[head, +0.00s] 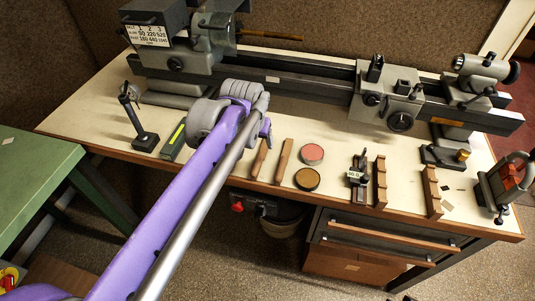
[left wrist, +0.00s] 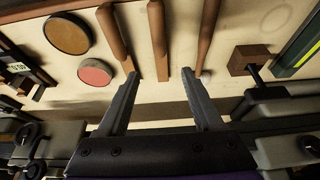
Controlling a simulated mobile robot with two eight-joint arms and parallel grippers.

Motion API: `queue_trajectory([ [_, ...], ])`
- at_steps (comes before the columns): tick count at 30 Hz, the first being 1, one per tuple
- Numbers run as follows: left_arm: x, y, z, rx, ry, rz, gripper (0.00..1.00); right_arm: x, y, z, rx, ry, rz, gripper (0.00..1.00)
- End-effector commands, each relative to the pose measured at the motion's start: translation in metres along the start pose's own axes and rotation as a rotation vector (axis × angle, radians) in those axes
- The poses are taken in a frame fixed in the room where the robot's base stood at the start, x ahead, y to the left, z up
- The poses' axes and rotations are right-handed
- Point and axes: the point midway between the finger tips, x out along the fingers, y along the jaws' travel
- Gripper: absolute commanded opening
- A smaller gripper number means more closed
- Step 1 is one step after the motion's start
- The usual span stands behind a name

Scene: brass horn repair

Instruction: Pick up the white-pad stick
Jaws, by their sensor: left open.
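In the left wrist view, three brown sticks lie side by side. The right-hand stick (left wrist: 208,38) shows a small whitish tip at its near end and looks like the white-pad stick. The middle stick (left wrist: 158,40) and the left-hand stick (left wrist: 116,38) show no white. My left gripper (left wrist: 162,76) is open and empty. Its right fingertip overlaps the near end of the white-tipped stick in the picture; contact cannot be told. In the head view, my left arm hides much of the gripper (head: 265,129) and apparently that stick. My right gripper is not in view.
A red disc (head: 312,154) and a brown disc (head: 307,179) lie right of the sticks. A wooden block (left wrist: 250,60) and a green-striped box (head: 174,142) are on the other side. The lathe (head: 310,82) runs along the back of the bench.

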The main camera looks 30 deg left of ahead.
Motion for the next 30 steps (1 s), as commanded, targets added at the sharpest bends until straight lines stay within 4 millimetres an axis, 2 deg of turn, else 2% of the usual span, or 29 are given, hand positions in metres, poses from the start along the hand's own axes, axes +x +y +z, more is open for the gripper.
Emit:
queue_trajectory([
  [4,0.026,0.0,0.0,0.0,0.0,0.0,0.68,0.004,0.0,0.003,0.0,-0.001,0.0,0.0],
  [11,0.045,0.0,0.001,0.0,0.0,0.0,0.68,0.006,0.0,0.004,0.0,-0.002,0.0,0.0],
  [21,0.09,0.001,0.003,0.0,0.0,0.0,0.68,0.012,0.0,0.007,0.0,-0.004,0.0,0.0],
  [30,0.094,0.001,0.003,0.001,0.0,0.0,0.66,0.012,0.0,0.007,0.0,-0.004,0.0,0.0],
])
